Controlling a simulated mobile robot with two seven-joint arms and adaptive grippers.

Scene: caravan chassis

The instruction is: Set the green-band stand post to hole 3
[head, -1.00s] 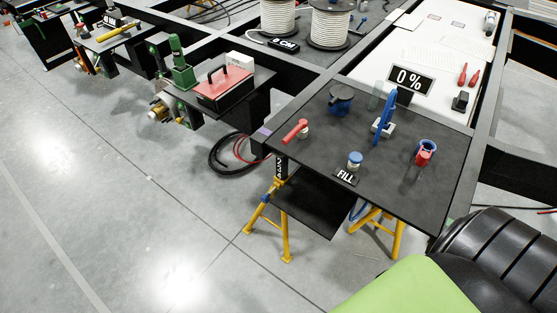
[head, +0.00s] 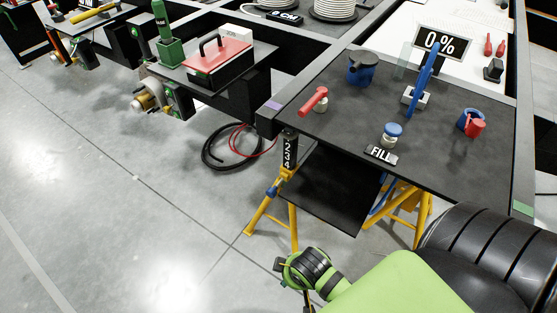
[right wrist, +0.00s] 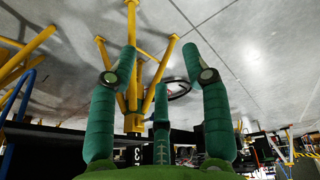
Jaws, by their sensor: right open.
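In the head view a yellow-legged stand (head: 278,200) has a dark post (head: 288,150) marked with white numbers, at the table's near left corner. A blue part shows where post and legs meet. I cannot make out a green band on this stand. My right gripper (head: 300,272) is below and in front of it, with its fingers mostly hidden. In the right wrist view, my right gripper (right wrist: 160,50) has its green fingers spread and empty. The yellow stand (right wrist: 134,118) appears upside down beyond them, with a 3 on its post. My left gripper is not in view.
A second yellow stand (head: 408,212) is under the dark table (head: 340,130). A dark panel (head: 328,190) hangs between the stands. Coiled cables (head: 230,148) lie on the floor left of the post. The pale floor (head: 120,210) at left is clear. A green patch (head: 523,208) marks the chassis edge.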

